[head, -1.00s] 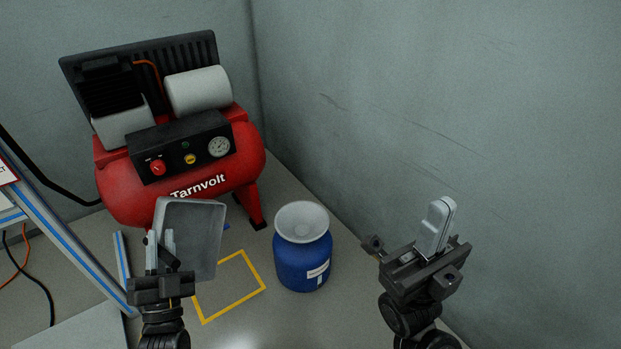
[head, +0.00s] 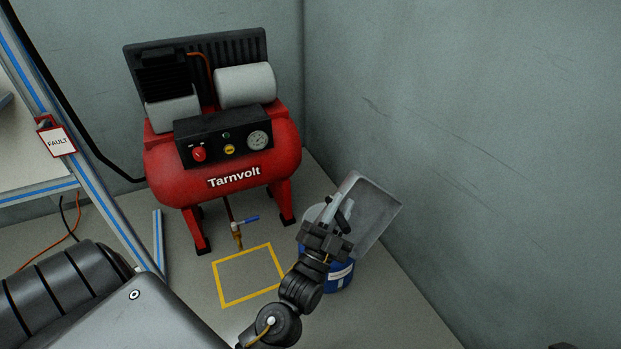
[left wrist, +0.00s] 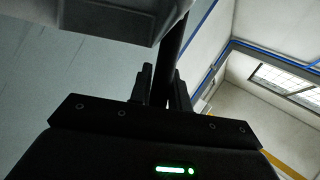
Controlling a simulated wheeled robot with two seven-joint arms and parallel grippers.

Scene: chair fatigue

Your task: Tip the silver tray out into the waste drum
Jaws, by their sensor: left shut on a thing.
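The silver tray (head: 371,222) is steeply tilted in the head view, over and to the right of the blue waste drum (head: 341,278). My left gripper (head: 335,217) is shut on the tray's left edge. The tray's visible face looks bare; I cannot tell whether anything is falling from it. Tray and gripper hide much of the drum's pale top. In the left wrist view, the fingers (left wrist: 166,88) show in the middle and a grey part of the tray (left wrist: 105,18) at the top. My right gripper is not clearly seen.
A red Tarnvolt compressor (head: 225,165) stands behind, left of the drum. A yellow floor square (head: 222,290) and a blue-handled valve (head: 244,221) lie in front of it. A frame with a FAULT tag (head: 58,142) is at left. The grey wall is close behind the tray.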

